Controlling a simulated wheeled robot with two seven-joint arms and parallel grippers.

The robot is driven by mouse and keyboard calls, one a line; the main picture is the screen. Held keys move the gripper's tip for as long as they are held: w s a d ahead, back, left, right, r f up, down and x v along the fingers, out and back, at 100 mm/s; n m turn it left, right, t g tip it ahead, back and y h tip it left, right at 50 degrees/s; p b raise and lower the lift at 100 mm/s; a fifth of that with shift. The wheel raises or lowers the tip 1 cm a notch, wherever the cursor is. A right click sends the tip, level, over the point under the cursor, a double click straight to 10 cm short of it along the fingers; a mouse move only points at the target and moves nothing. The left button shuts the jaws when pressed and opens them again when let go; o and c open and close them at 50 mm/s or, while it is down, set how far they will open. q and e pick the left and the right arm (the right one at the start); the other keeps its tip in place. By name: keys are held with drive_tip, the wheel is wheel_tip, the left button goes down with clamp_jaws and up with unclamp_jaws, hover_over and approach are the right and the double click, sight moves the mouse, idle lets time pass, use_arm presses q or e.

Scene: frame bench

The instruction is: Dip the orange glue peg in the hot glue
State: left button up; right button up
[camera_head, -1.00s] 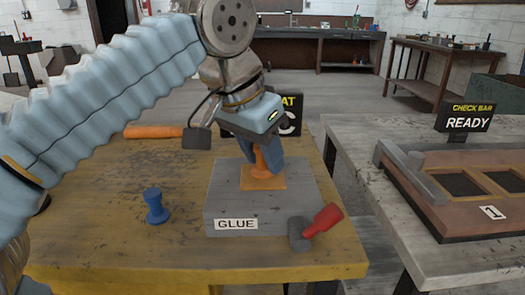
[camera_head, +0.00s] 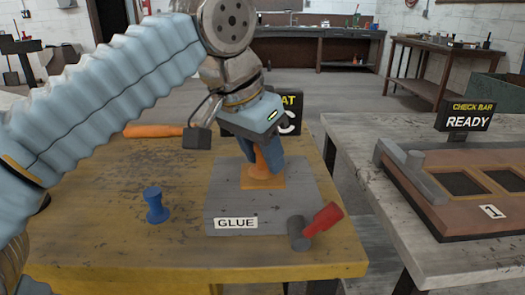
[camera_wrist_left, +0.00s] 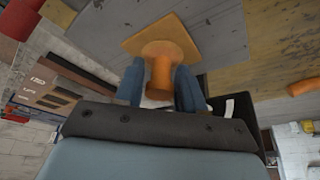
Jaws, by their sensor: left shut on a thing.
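My left gripper (camera_head: 263,155) is shut on the orange glue peg (camera_head: 262,169). The peg is upright over the orange square patch (camera_head: 277,183) on top of the grey block labelled GLUE (camera_head: 225,198). The peg's lower end appears to meet the patch, but I cannot tell whether it touches. In the left wrist view the peg (camera_wrist_left: 162,75) stands between the blue fingers, with the orange square (camera_wrist_left: 183,36) beyond it. My right gripper is not in view.
A blue peg (camera_head: 156,205) stands on the yellow table left of the block. An orange roll (camera_head: 152,131) lies behind. The right table holds a wooden frame (camera_head: 450,218) and a READY sign (camera_head: 465,117).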

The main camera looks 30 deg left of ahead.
use_arm(q)
wheel_tip(320, 180, up, 5)
drive_tip(key=p, duration=0.4)
drive_tip(key=shift+r, duration=0.85)
